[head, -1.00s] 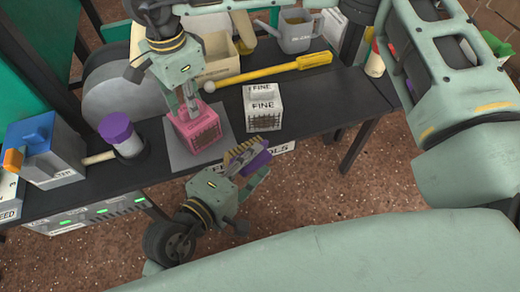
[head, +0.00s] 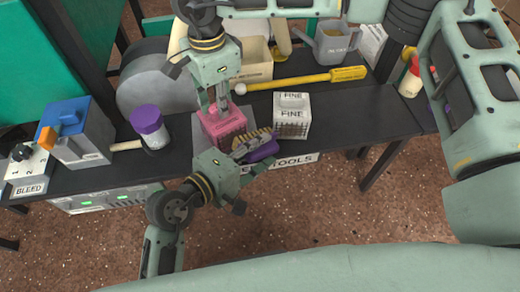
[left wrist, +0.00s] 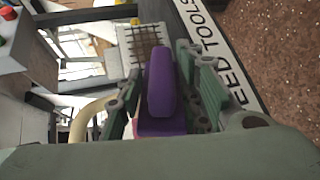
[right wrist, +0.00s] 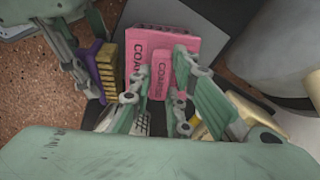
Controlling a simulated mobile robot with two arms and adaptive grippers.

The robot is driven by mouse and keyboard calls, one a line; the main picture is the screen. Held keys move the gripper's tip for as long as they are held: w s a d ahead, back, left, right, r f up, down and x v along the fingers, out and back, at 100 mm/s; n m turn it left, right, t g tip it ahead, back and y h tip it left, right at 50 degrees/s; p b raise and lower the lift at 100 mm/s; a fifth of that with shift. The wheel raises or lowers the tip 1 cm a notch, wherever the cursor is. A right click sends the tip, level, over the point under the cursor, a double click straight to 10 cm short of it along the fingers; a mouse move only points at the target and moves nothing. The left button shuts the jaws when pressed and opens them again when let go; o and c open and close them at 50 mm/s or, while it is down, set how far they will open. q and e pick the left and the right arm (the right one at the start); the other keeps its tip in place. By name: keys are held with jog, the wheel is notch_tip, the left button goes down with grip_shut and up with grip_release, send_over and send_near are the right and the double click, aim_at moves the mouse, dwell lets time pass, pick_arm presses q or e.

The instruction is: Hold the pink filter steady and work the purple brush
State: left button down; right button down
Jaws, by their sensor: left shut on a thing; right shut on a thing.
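The pink filter (head: 229,130), marked COARSE in the right wrist view (right wrist: 143,58), stands on a grey mat (head: 203,140) near the table's front edge. My right gripper (head: 219,103) comes down from above and is shut on its top. The purple brush (head: 264,151) is held in my left gripper (head: 246,164), just in front and to the right of the filter. Its tan bristles (head: 250,142) face the filter. In the right wrist view the brush (right wrist: 92,74) is beside the filter; I cannot tell whether they touch. The purple brush back fills the middle of the left wrist view (left wrist: 160,82).
A white FINE filter (head: 292,117) stands close to the right. A yellow-handled tool (head: 320,79) lies behind. The table's front edge runs below the brush.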

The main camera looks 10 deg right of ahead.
pick_arm(q)
jog(key=shift+w+a, duration=0.2)
jog(key=shift+w, duration=0.3)
jog(key=shift+w+a, duration=0.2)
jog(key=shift+w, duration=0.3)
dwell(0.5)
jog(key=shift+a, duration=0.1)
jog(key=shift+s+a, duration=1.4)
jog(key=shift+a, duration=2.05)
jog(key=shift+w+d, duration=0.5)
jog(key=shift+d, duration=0.65)
jog(key=shift+w+d, duration=0.45)
jog(key=shift+d, duration=0.75)
jog(key=shift+w+d, duration=0.5)
jog(key=shift+d, duration=0.65)
jog(key=shift+s+a, duration=0.45)
jog(key=shift+a, duration=0.45)
jog(key=shift+s+a, duration=0.4)
jog(key=shift+a, duration=0.45)
jog(key=shift+w+d, duration=0.45)
jog(key=shift+d, duration=0.45)
jog(key=shift+w+d, duration=0.45)
jog(key=shift+d, duration=0.4)
